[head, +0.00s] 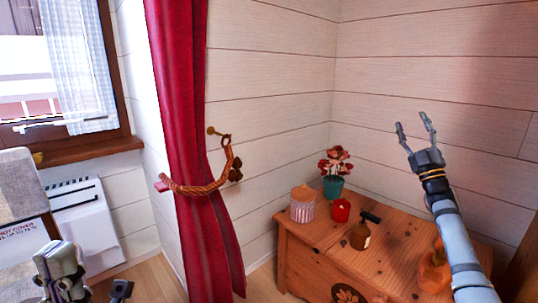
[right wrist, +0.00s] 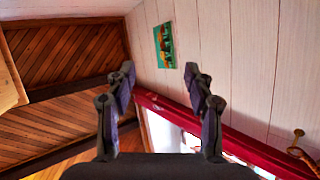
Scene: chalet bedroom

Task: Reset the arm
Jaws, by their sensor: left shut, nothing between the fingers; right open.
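My right arm (head: 457,240) rises from the bottom right of the head view. My right gripper (head: 415,129) is raised in front of the white plank wall, above the wooden chest. Its two fingers are spread, with nothing between them. In the right wrist view the fingers (right wrist: 160,72) stand apart, with the ceiling and wall behind. My left gripper (head: 60,262) is low at the bottom left of the head view. It is shut and empty, and most of the left arm is out of view.
A wooden chest (head: 305,262) stands below my right gripper. A white heater (head: 88,235) is near my left gripper.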

